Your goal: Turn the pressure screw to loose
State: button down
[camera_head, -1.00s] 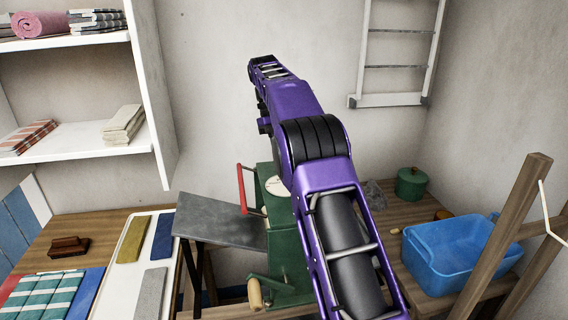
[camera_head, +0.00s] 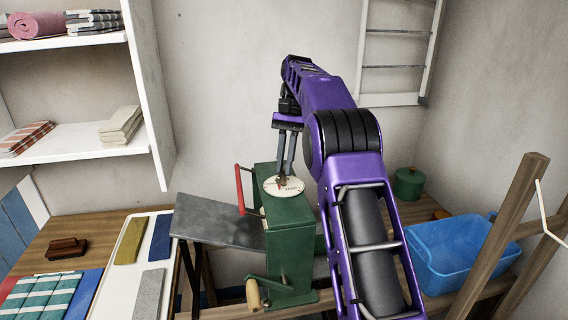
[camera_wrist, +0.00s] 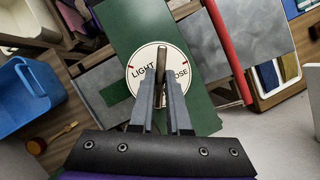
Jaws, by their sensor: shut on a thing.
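The green mangle (camera_head: 290,235) stands in the middle of the head view. On its top is a round white dial (camera_head: 270,184), also in the wrist view (camera_wrist: 141,88), with "LIGHT" on the left and a partly hidden word ending "OSE" on the right. The pressure screw's grey bar (camera_wrist: 161,58) rises at the dial's middle. My gripper (camera_head: 281,181) points down onto the dial; in the wrist view (camera_wrist: 162,78) its fingers are shut on the bar. The fingers hide the lower middle of the dial, so the exact setting is unclear.
A red bar (camera_head: 239,188) runs along the mangle's left side, beside a grey board (camera_head: 215,222). A crank with a wooden grip (camera_head: 254,295) is at its front. A blue tub (camera_head: 462,252) and a green pot (camera_head: 408,184) stand to the right. Shelves fill the upper left.

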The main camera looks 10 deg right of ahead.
jog(key=m+t, duration=0.1)
jog(key=m, duration=0.1)
jog(key=m+y, duration=0.1)
jog(key=m, duration=0.2)
jog(key=shift+s+d+m+t+y, duration=0.15)
jog(key=shift+m+t+y, duration=0.15)
jog(key=shift+t, duration=0.1)
jog(key=m+t, duration=0.1)
jog(key=m, duration=0.2)
jog(key=m+t, duration=0.1)
jog(key=m, duration=0.1)
jog(key=shift+s+m+y, duration=0.1)
jog(key=shift+m+y, duration=0.2)
jog(key=shift+m, duration=0.1)
jog(key=c, duration=0.9)
grip_release()
